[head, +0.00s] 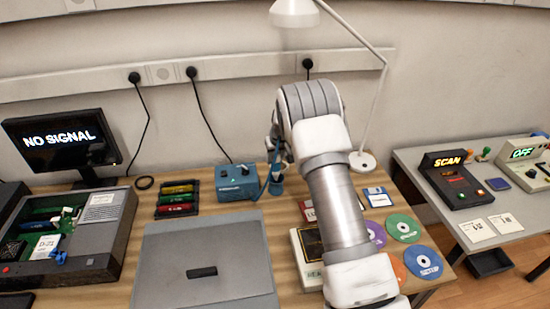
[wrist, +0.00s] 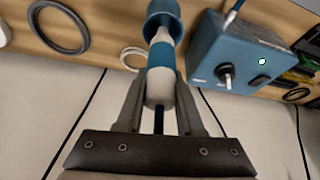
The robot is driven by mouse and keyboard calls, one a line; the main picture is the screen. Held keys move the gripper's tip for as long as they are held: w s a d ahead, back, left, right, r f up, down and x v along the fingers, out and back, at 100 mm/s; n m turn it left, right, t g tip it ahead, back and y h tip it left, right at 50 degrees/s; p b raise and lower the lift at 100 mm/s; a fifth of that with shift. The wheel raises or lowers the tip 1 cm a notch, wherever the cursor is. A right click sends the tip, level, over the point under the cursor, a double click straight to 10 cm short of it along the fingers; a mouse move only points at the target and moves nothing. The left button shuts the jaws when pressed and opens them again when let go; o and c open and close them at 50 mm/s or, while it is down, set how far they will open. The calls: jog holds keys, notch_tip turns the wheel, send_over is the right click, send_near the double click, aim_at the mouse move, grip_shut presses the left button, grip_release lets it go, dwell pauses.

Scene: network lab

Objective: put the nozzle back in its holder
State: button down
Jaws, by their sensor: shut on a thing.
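The nozzle (wrist: 160,75), white with a blue band, is between the fingers of my gripper (wrist: 160,88) in the wrist view. My gripper is shut on it. The nozzle's narrow white tip points at the blue round holder (wrist: 163,12) and overlaps its rim in the picture; I cannot tell whether the tip is inside or just above. In the head view the holder (head: 276,187) stands on the table beside the blue box (head: 237,181), and my gripper (head: 274,156) is above it, mostly hidden by my arm. The blue box (wrist: 232,55) with a black knob also shows in the wrist view.
A lamp (head: 362,160) stands right of the holder. A battery tray (head: 178,198) is left of the blue box. A grey case (head: 205,255) lies in front. Disks (head: 402,228) lie at the right. A blue hose (head: 262,188) runs between box and holder.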

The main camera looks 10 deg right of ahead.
aim_at(275, 168)
jog(key=shift+f+b, duration=1.6)
jog(key=shift+f, duration=0.5)
jog(key=shift+f+b, duration=0.4)
jog(key=shift+b, duration=0.3)
dwell(0.5)
jog(key=shift+c, duration=1.1)
grip_release()
jog(key=shift+r, duration=0.1)
jog(key=shift+r+p, duration=1.7)
jog(key=shift+r, duration=2.2)
